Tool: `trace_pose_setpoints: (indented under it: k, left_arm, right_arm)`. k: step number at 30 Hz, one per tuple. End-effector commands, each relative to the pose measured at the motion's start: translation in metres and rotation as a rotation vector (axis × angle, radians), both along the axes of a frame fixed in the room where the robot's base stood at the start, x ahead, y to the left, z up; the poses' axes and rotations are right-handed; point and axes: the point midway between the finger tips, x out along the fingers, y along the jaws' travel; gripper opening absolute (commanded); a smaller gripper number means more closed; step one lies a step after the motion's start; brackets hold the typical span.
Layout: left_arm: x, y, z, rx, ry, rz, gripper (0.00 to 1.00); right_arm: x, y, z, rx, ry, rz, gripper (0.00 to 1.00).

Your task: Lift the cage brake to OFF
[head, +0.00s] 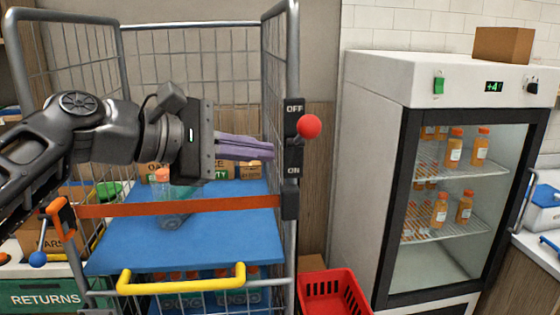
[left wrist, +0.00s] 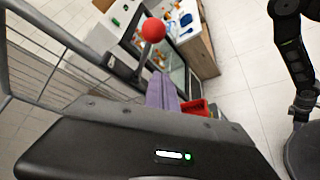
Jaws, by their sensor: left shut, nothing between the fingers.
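The cage brake is a dark upright plate (head: 292,135) on the right post of the roll cage, marked OFF at the top and ON below. Its lever ends in a red ball (head: 308,126), which stands between the two labels, a little below OFF. The ball also shows in the left wrist view (left wrist: 153,29), beyond the fingertips. My left gripper (head: 272,150) is shut and empty, its purple fingers pointing right, with tips beside the plate and lower left of the ball. I cannot tell whether the tips touch the lever.
The roll cage has a blue shelf (head: 235,245), an orange strap (head: 180,206) and a yellow handle (head: 181,278). A clear bottle-like container (head: 172,220) stands behind the strap. A red basket (head: 333,290) sits low right, beside a white fridge (head: 375,130) holding orange bottles.

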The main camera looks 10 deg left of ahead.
Motion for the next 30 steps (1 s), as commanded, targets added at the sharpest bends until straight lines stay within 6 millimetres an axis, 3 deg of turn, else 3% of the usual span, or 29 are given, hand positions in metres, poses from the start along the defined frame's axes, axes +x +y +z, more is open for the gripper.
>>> trace_pose_setpoints:
  k: [4, 10, 30]
  left_arm:
    - [-0.009, 0.025, 0.013, 0.001, -0.001, 0.002, 0.0]
    - [-0.016, 0.042, 0.023, 0.002, 0.002, 0.0, 0.0]
    - [-0.017, 0.044, 0.024, 0.002, 0.002, -0.001, 0.0]
  right_arm:
    - [0.0, 0.0, -0.003, 0.001, -0.001, 0.0, 0.0]
    - [0.001, 0.0, -0.003, 0.001, -0.001, 0.001, 0.0]
    - [0.001, 0.0, -0.003, 0.001, -0.002, -0.001, 0.0]
